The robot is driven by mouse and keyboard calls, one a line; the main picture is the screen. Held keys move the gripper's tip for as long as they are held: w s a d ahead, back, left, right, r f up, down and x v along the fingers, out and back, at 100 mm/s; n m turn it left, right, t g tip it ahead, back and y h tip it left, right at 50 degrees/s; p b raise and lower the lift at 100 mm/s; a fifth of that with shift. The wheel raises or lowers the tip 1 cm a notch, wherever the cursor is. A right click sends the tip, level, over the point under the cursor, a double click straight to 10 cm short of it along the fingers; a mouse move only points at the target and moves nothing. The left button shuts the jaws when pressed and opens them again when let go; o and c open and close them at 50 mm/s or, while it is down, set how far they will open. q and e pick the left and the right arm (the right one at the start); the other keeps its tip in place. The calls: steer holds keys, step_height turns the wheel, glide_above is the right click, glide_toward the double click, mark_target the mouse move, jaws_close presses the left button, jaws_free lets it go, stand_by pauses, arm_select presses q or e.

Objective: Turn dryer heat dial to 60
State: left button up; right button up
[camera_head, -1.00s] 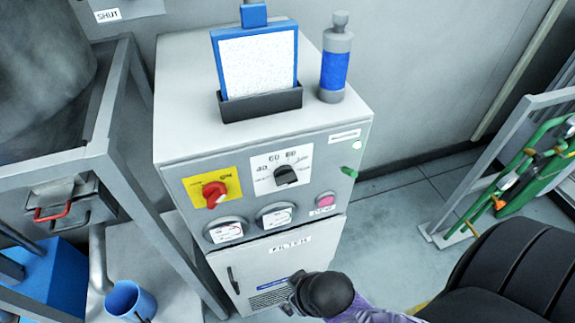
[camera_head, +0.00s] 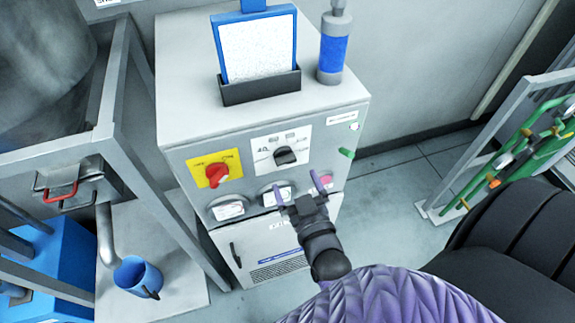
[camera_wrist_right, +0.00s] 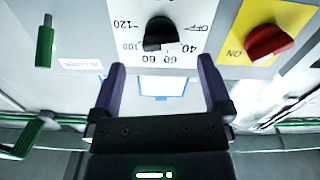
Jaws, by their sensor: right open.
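The heat dial (camera_head: 285,156) is a black knob on a white numbered plate (camera_head: 266,144) on the front of the grey dryer cabinet (camera_head: 180,130). It also shows upside down at the top of the right wrist view (camera_wrist_right: 157,34), where 40, 60, 80, 100, 120 and OFF can be read. I cannot tell exactly which mark the knob points to. My right gripper (camera_head: 297,184) is open and empty, its purple fingers apart just below the dial in the head view. The dial lies ahead, between the finger lines, in the wrist view (camera_wrist_right: 162,70). My left gripper is not in view.
A red switch (camera_head: 217,175) on a yellow plate sits left of the dial. A green peg (camera_head: 346,153) sticks out on the right. A blue-framed filter (camera_head: 257,48) and a bottle (camera_head: 334,50) stand on top.

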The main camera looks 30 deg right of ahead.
mark_target(287, 165)
steer(key=b+x, duration=0.1)
steer(key=x, duration=0.4)
steer(key=shift+w+b, duration=0.35)
steer(key=shift+w, duration=0.1)
steer(key=c, duration=1.3)
